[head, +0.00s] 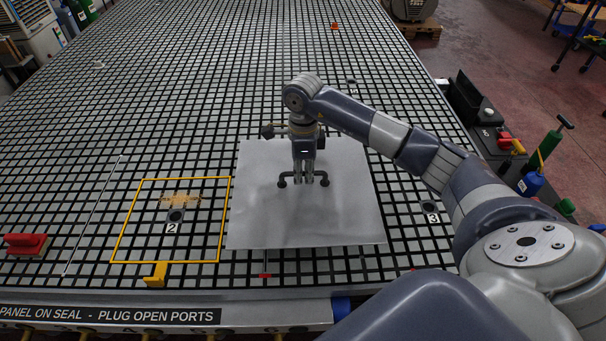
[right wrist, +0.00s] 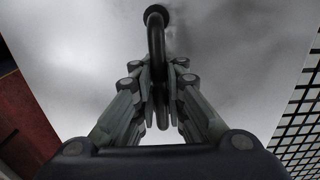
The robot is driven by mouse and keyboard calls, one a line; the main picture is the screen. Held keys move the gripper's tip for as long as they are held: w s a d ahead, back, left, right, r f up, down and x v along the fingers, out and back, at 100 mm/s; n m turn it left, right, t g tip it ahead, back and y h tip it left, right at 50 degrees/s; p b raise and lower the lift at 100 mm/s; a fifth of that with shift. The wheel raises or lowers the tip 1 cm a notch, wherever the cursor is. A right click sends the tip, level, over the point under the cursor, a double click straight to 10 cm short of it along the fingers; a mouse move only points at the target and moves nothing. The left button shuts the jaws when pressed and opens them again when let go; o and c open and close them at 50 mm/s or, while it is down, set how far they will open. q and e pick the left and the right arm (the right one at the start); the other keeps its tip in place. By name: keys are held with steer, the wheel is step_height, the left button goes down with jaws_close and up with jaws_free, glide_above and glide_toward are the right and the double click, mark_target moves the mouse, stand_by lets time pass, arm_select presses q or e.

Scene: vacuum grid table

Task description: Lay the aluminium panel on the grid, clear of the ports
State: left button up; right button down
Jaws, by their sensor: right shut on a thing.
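The aluminium panel (head: 340,205) is a flat light-grey sheet at the middle front of the grid table (head: 200,110) in the head view. It has a dark handle (head: 321,181) on its top face. My right gripper (head: 303,180) is shut on the handle, whose bar runs between the fingers in the right wrist view (right wrist: 160,85). The panel also fills much of that view (right wrist: 90,60). I cannot tell whether it touches the grid or hangs just above it. Port 2 (head: 176,215) lies left of the panel, port 3 (head: 430,207) to its right. My left gripper is not in view.
A yellow outline (head: 222,225) surrounds port 2, with a tan patch (head: 181,198) of debris beside the port. A yellow block (head: 156,274) sits at its front edge. A thin rod (head: 93,215) lies left of the outline. The far grid is mostly clear.

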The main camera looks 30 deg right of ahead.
mark_target(303, 183)
steer(key=shift+f+b, duration=0.45)
steer(key=shift+f, duration=0.15)
step_height(303, 183, down, 4)
steer(key=b, duration=0.3)
steer(key=shift+w+f+b, duration=0.1)
steer(key=shift+f+b, duration=0.05)
steer(key=shift+b, duration=0.15)
steer(key=shift+f+b, duration=0.75)
steer(key=shift+f, duration=0.2)
steer(key=shift+f+b, duration=0.65)
steer(key=c, duration=1.6)
jaws_free()
steer(key=shift+a, duration=0.1)
steer(key=shift+o, duration=0.2)
